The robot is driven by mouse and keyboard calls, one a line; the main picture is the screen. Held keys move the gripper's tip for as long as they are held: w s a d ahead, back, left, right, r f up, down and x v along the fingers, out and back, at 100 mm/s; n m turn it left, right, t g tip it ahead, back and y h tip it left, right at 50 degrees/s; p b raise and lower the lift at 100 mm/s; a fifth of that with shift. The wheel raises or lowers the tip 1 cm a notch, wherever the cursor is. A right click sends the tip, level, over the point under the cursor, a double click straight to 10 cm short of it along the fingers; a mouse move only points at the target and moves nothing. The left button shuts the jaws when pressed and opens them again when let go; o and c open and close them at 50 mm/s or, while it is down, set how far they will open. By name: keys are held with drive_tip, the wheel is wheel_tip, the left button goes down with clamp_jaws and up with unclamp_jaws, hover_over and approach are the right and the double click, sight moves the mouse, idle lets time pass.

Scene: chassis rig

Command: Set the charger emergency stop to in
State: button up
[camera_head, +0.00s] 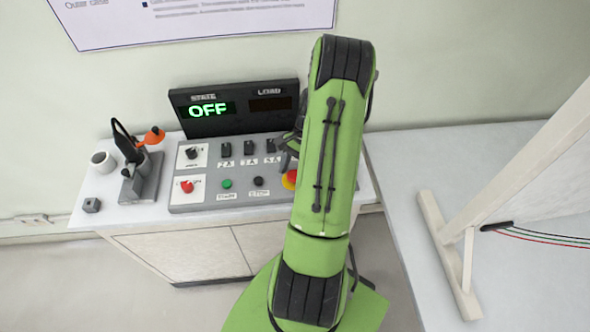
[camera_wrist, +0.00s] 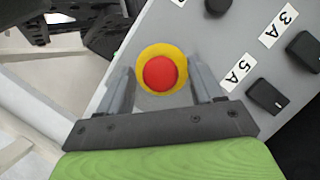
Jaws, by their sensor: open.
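The emergency stop is a red mushroom button on a yellow ring. In the wrist view the button (camera_wrist: 160,73) lies between the two fingers of my gripper (camera_wrist: 163,82), which is open. I cannot tell how far the fingertips are from the panel. In the head view only part of the yellow and red stop (camera_head: 290,178) shows, at the right end of the charger panel (camera_head: 207,205); my arm hides the rest. My gripper (camera_head: 288,150) is mostly hidden behind my green arm there. Whether the button is in or out cannot be told.
The display (camera_head: 235,108) reads OFF under STATE; LOAD is dark. Black switches (camera_head: 248,147) marked 2A, 3A and 5A stand near the stop. A red knob (camera_head: 187,187) and a green button (camera_head: 227,184) sit left.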

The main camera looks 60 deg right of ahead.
drive_tip(key=shift+r, duration=0.1)
drive_tip(key=p+v, duration=0.2)
drive_tip(key=v, duration=1.3)
drive_tip(key=shift+d+r+p, duration=0.2)
drive_tip(key=shift+r+p, duration=0.05)
drive_tip(key=shift+p, duration=0.1)
drive_tip(key=w+a+r+n+h, duration=0.2)
drive_tip(key=w+a+r+n, duration=0.15)
drive_tip(key=a+r, duration=0.4)
drive_tip(key=w+a+r+n+h, duration=0.25)
drive_tip(key=a+r+n, duration=0.2)
drive_tip(key=a, duration=0.65)
drive_tip(key=s+a+r+n+t, duration=0.1)
drive_tip(key=s+a+n+t, duration=0.1)
drive_tip(key=s+a+n, duration=0.3)
drive_tip(key=s+a+n+t, duration=0.3)
drive_tip(key=s+a+n, duration=0.2)
drive_tip(key=a, duration=0.4)
drive_tip(key=shift+s+a+r+n, duration=0.3)
drive_tip(key=shift+a+r+n, duration=0.05)
drive_tip(key=shift+a+n, duration=0.05)
